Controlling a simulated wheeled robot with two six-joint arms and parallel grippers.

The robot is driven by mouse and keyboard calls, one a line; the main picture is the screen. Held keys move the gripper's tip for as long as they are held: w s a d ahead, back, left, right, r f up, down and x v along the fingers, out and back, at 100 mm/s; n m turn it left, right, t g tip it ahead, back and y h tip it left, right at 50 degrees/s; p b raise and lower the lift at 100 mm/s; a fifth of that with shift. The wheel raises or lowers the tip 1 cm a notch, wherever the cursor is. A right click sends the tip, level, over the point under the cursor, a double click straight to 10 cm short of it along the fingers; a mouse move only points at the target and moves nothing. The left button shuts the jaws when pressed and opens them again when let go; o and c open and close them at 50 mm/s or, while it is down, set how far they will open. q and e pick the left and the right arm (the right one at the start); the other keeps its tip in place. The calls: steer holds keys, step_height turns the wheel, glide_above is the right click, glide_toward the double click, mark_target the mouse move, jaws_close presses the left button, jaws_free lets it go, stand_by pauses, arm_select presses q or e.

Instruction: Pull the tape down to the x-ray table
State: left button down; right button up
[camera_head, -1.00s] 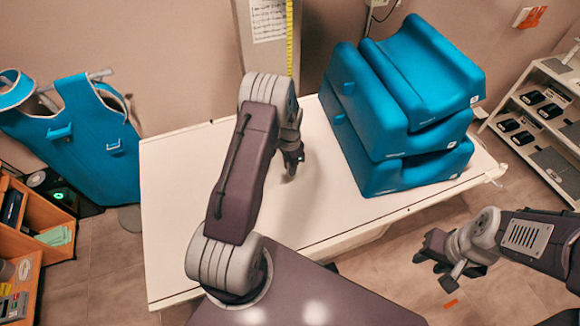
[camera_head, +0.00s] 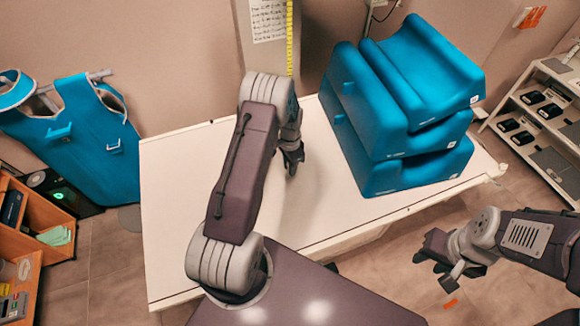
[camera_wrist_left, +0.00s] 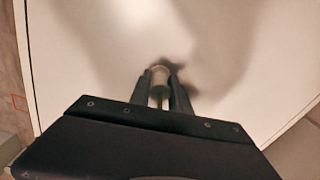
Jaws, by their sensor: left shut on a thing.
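The yellow tape (camera_head: 289,38) hangs straight down the front of the grey column at the back of the white x-ray table (camera_head: 185,215). Its lower part is hidden behind my left arm. My left gripper (camera_head: 292,166) points down low over the middle of the table. In the left wrist view it is shut on the tape's pale, round end piece (camera_wrist_left: 159,82), with the white table top below. I cannot tell if the piece touches the table. My right gripper (camera_head: 433,252) is off the table's front right side, with nothing visible in it; its jaw opening is unclear.
Stacked blue foam cushions (camera_head: 375,145) fill the right part of the table, close to my left gripper. A blue apron (camera_head: 85,150) hangs at the left. A shelf rack (camera_head: 535,120) stands at the right. The table's left part is clear.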

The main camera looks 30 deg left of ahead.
arm_select(q)
step_height(320, 180, down, 5)
steer(key=b, duration=0.4)
steer(key=shift+f, duration=0.1)
steer(key=shift+s+r, duration=0.15)
steer(key=shift+r, duration=0.05)
steer(key=c, duration=1.3)
jaws_free()
step_height(320, 180, up, 9)
steer(key=shift+b, duration=0.35)
